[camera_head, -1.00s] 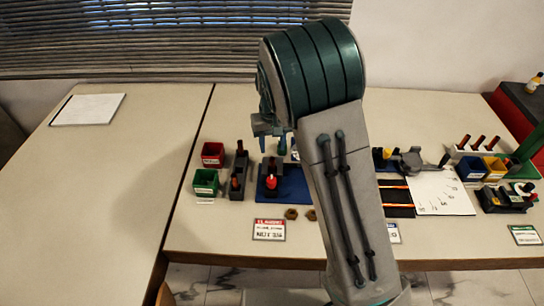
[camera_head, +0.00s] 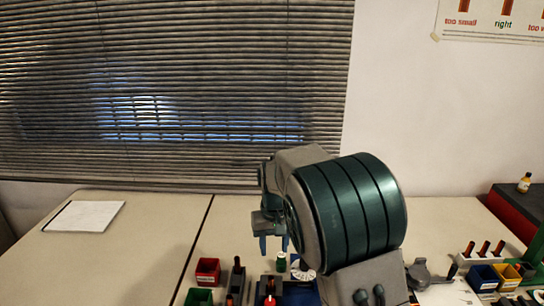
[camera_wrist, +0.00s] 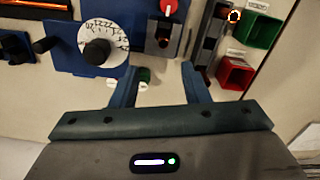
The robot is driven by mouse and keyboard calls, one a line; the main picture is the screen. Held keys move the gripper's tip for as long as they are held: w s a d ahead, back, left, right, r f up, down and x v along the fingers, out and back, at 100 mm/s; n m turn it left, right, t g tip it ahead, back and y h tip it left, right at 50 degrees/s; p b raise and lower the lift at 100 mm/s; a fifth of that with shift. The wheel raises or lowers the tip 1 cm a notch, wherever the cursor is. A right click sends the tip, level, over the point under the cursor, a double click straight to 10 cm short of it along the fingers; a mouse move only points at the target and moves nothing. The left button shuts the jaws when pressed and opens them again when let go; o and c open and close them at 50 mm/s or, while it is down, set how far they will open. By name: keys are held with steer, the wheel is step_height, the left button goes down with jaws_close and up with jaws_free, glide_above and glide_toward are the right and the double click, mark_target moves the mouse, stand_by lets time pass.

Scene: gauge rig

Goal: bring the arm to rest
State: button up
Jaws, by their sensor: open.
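My gripper (camera_head: 273,243) hangs above the far part of the table, at the end of my raised arm. Its two fingers are apart, and they also show apart in the wrist view (camera_wrist: 160,80). A small green piece (camera_wrist: 145,75) on the table shows in the gap between the fingers, below them. A white dial with a black knob (camera_wrist: 97,50) on a blue base (camera_wrist: 65,60) lies left of the fingers in the wrist view. Nothing is held. My arm hides part of the table in the head view.
A red bin (camera_head: 207,271) and a green bin (camera_head: 198,297) stand left of the rig. A blue bin (camera_head: 481,278) and a yellow bin (camera_head: 507,276) stand at the right. White paper (camera_head: 84,216) lies on the left table. The table behind the bins is clear.

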steer(key=s+d+r+m+t, duration=0.1)
steer(key=s+d+r, duration=0.6)
steer(key=s+d, duration=0.45)
steer(key=s+d+m+t, duration=0.1)
steer(key=s+d+t, duration=0.1)
steer(key=s, duration=1.1)
steer(key=shift+s+d+f, duration=0.15)
steer(key=shift+d+f, duration=0.25)
steer(key=shift+d, duration=0.2)
